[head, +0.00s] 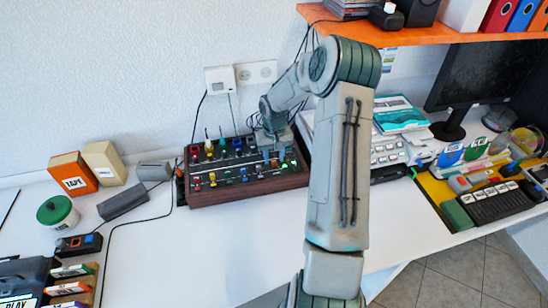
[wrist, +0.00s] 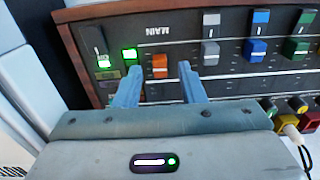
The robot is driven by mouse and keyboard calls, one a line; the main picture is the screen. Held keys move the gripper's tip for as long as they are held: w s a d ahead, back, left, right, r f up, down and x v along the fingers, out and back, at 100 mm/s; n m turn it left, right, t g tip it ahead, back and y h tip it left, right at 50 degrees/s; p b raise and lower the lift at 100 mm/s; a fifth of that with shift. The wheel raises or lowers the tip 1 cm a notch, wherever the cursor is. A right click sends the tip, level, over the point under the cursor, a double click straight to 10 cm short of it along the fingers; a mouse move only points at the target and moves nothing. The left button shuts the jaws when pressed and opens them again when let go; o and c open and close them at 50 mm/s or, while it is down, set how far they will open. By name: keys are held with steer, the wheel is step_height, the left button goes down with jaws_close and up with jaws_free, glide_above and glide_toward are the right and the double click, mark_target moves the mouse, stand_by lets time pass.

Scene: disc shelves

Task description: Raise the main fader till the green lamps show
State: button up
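The mixing console (head: 250,187), dark with a wooden edge, sits on the white desk against the wall. In the wrist view, the console's orange fader cap (wrist: 160,66) lies near the upside-down MAIN label (wrist: 178,31). My gripper (wrist: 160,68) is open, with one blue finger on each side of the orange cap; I cannot tell whether either touches it. A green lamp (wrist: 129,54) is lit beside the cap, and another green light (wrist: 103,62) glows further left.
A white keyboard-like device (head: 388,150) is right of the console. Grey boxes (head: 122,200) and cables lie left.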

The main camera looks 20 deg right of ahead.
steer(key=shift+f, duration=0.7)
jaws_close()
steer(key=shift+w+d+b, duration=0.25)
steer(key=shift+w+b, duration=0.1)
steer(key=shift+w, duration=0.9)
jaws_free()
steer(key=shift+r, duration=0.1)
